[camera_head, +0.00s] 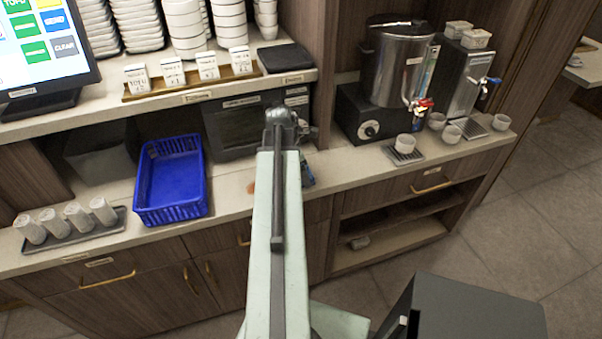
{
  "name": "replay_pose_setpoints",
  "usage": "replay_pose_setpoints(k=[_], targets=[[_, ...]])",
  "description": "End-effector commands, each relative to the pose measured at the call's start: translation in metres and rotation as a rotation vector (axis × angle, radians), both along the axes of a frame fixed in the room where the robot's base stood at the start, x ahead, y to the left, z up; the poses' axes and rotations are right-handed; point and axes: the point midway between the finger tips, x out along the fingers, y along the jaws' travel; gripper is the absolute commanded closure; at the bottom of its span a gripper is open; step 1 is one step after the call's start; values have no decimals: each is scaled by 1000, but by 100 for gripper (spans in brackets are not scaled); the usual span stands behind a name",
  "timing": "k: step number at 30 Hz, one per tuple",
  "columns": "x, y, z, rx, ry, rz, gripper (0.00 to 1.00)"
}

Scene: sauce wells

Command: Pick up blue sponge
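I cannot make out a blue sponge for sure. A small dark bluish shape (307,174) shows just right of my pale green arm, at the counter's front edge. My arm hides most of it, and I cannot tell whether it is a sponge or part of my gripper. My arm reaches up the middle of the view over the counter. It hides my gripper's fingers, so neither their opening nor anything between them shows.
A blue basket (171,181) stands on the counter (226,196), left of my arm. A tray of cups (70,236) is at far left. A metal urn (396,62) and several white cups stand at right. A shelf with stacked bowls overhangs the counter behind.

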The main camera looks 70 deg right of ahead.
Motion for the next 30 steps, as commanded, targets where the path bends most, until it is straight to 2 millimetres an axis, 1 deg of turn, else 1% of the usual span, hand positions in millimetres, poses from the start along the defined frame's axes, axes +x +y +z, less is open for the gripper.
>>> replay_pose_setpoints(k=[5,12,15,18,26,27,29,30], targets=[[0,0,25,0,0,0,61],[1,0,77,0,0,1,61],[1,0,94,0,0,1,61],[1,0,101,0,0,1,61],[1,0,98,0,0,2,61],[1,0,98,0,0,2,26],[1,0,98,0,0,2,42],[1,0,98,0,0,2,47]])
